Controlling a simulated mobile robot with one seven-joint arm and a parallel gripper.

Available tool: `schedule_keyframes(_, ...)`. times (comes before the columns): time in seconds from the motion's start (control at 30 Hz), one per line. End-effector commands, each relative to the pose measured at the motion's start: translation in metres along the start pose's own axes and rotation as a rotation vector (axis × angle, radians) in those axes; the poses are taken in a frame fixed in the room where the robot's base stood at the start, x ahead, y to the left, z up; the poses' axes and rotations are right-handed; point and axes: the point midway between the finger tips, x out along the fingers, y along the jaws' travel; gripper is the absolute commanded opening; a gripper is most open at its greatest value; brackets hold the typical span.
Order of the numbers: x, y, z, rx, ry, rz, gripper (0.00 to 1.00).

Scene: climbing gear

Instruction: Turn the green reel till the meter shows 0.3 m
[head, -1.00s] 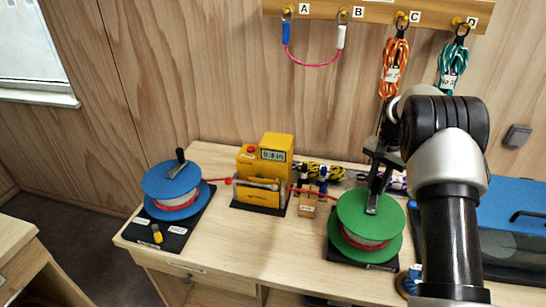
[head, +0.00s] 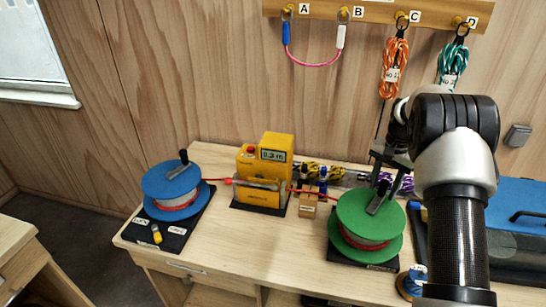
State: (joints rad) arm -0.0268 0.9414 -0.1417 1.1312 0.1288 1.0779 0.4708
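The green reel (head: 351,238) stands on a dark base at the front right of the bench, with pale line on its drum and a grey crank arm (head: 378,199) on top. My gripper (head: 381,180) is at the raised end of that crank. The crank's grip is mostly hidden there, and I cannot see whether the fingers are closed on it. The yellow meter (head: 257,190) stands at the middle of the bench. Its small display (head: 273,155) appears to read 0.3 m. A red line (head: 314,191) runs through the meter toward both reels.
A blue reel (head: 171,190) with a black-handled crank stands at the left. Coiled cords (head: 330,173) lie behind the meter. A blue case (head: 516,215) sits right of my arm. A rack (head: 375,11) with hanging cords is on the wall. The front middle of the bench is clear.

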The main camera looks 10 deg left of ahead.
Motion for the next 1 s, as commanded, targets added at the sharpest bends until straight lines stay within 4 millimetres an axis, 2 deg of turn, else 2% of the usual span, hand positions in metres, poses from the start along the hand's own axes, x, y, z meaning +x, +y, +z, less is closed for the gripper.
schedule_keyframes(0.27,-0.001,0.000,0.000,0.000,0.001,-0.001,0.43)
schedule_keyframes(0.43,-0.017,-0.001,-0.001,0.000,0.004,-0.003,0.43)
schedule_keyframes(1.0,-0.147,0.000,-0.001,0.000,0.003,-0.002,0.43)
